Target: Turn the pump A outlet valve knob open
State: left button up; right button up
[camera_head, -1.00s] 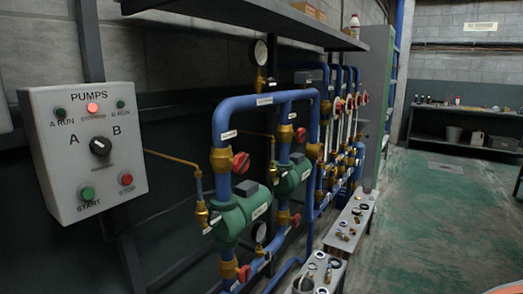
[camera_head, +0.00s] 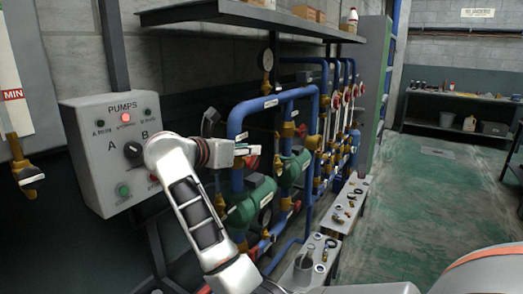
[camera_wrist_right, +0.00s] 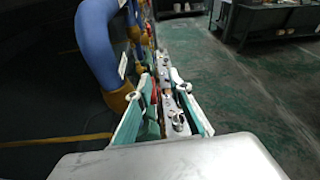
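A blue pipe (camera_wrist_right: 92,45) with a brass fitting (camera_wrist_right: 121,98) stands just left of the left finger. A small red part (camera_wrist_right: 154,97) shows between the fingers; I cannot tell whether it is the pump A knob or whether anything touches it. My left gripper is not in view.
The grey pump control panel (camera_head: 88,175) is on the left, close to my arm. Another red knob (camera_head: 301,130) is on the pipe behind. A low bench (camera_head: 330,247) with small fittings runs along the pipes. The green floor (camera_head: 405,220) on the right is clear.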

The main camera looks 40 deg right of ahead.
jog(key=w+d+f+y, duration=0.1)
jog(key=w+d+f, duration=0.4)
jog(key=d, duration=0.3)
jog(key=shift+w+t+y, duration=0.25)
jog(key=shift+t+y, duration=0.05)
jog(key=shift+d+f+m, duration=0.1)
jog(key=shift+m, duration=0.2)
grip_shut()
